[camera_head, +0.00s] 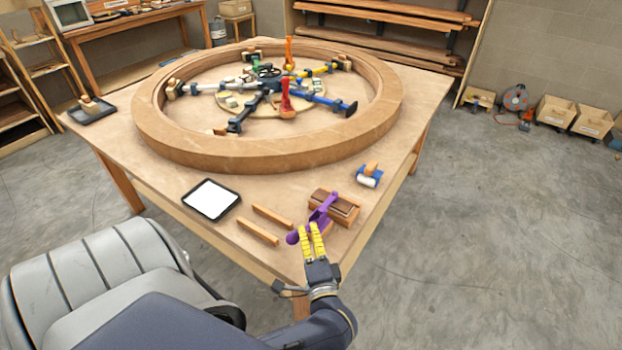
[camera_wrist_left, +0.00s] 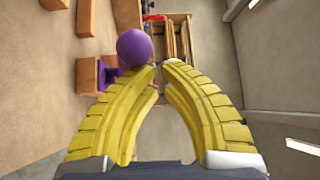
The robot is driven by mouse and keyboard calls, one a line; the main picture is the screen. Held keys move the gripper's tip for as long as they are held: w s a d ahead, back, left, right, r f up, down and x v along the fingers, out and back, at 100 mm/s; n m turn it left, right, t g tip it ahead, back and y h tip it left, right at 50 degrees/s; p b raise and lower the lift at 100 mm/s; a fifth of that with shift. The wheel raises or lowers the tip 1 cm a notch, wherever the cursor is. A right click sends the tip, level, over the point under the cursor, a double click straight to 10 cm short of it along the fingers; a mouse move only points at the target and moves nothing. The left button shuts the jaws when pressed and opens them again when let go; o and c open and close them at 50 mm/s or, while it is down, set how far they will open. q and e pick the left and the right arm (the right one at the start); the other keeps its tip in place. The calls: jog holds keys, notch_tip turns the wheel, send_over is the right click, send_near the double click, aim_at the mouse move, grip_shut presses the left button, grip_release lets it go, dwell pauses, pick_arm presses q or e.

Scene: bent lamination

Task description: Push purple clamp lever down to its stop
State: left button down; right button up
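The purple clamp (camera_head: 321,214) sits on a brown wooden block (camera_head: 345,209) near the table's front corner. Its lever ends in a round purple knob (camera_head: 292,238) towards the front edge. In the left wrist view the knob (camera_wrist_left: 135,47) is beside the fingertips (camera_wrist_left: 160,68), up and to the left; contact is not clear. Part of the clamp (camera_wrist_left: 108,75) shows behind the left finger. My right gripper is not in view.
Two wooden strips (camera_head: 257,231) and a white-faced tablet (camera_head: 211,199) lie left of the clamp. A large wooden ring (camera_head: 270,153) fills the table's rear. Floor is open to the right.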

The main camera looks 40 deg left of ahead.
pick_arm(q)
jog(key=shift+s+f, duration=0.2)
jog(key=shift+f, duration=0.1)
jog(key=shift+f, duration=0.1)
dwell(0.3)
jog(key=s+d+f, duration=0.1)
jog(key=d+f, duration=0.1)
jog(key=d, duration=0.7)
jog(key=shift+s, duration=0.15)
jog(key=shift+d, duration=0.1)
dwell(0.3)
dwell(0.3)
